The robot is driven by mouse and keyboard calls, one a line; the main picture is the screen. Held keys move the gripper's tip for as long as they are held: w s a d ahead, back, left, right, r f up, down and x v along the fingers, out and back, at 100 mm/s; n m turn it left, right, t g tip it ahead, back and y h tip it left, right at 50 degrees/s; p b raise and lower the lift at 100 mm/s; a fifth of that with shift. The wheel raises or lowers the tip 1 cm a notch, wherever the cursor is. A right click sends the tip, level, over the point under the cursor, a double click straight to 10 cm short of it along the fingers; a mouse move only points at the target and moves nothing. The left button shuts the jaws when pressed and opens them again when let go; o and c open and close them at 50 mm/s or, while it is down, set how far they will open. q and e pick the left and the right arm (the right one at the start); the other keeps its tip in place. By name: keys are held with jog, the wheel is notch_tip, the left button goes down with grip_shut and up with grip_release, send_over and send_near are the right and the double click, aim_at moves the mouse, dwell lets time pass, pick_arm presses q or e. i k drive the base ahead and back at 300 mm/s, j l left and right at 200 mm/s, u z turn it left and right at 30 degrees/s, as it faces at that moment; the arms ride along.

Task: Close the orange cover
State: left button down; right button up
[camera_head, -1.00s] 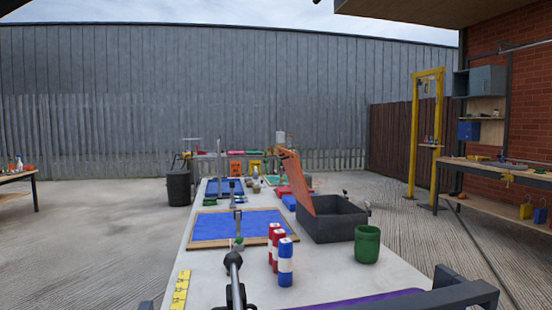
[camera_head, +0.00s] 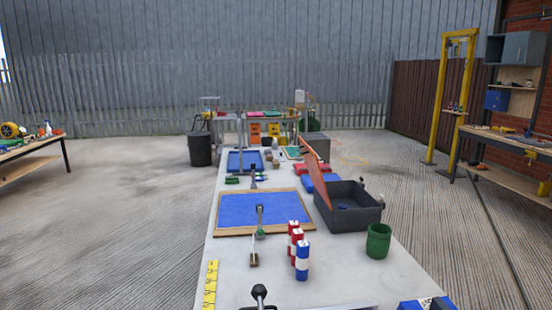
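The orange cover (camera_head: 313,172) stands open and tilted at the far left side of a dark grey open box (camera_head: 348,218) on the long table. The cover leans up and away from the box opening, and its lower edge is at the box's left rim. A small blue patch shows inside the box; I cannot tell what it is. Neither of my grippers shows in the head view.
On the table (camera_head: 225,270), a green cup (camera_head: 378,240) stands right of the box. Red, white and blue cylinders (camera_head: 302,262) stand in front. A wood-framed blue panel (camera_head: 252,208) lies left. A black-knobbed lever (camera_head: 259,292) is nearest. Open floor flanks the table.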

aim_at(313, 164)
jog(key=j+u, duration=0.15)
jog(key=u, duration=0.2)
jog(key=j+u, duration=0.2)
jog(key=u, duration=0.15)
jog(key=j+u, duration=0.15)
jog(key=u, duration=0.2)
jog(key=i+j+u, duration=0.35)
jog(key=i+j, duration=0.95)
jog(key=i+z, duration=1)
jog(key=z, duration=0.2)
jog(key=i+j+z, duration=0.4)
jog(key=k+l, duration=0.1)
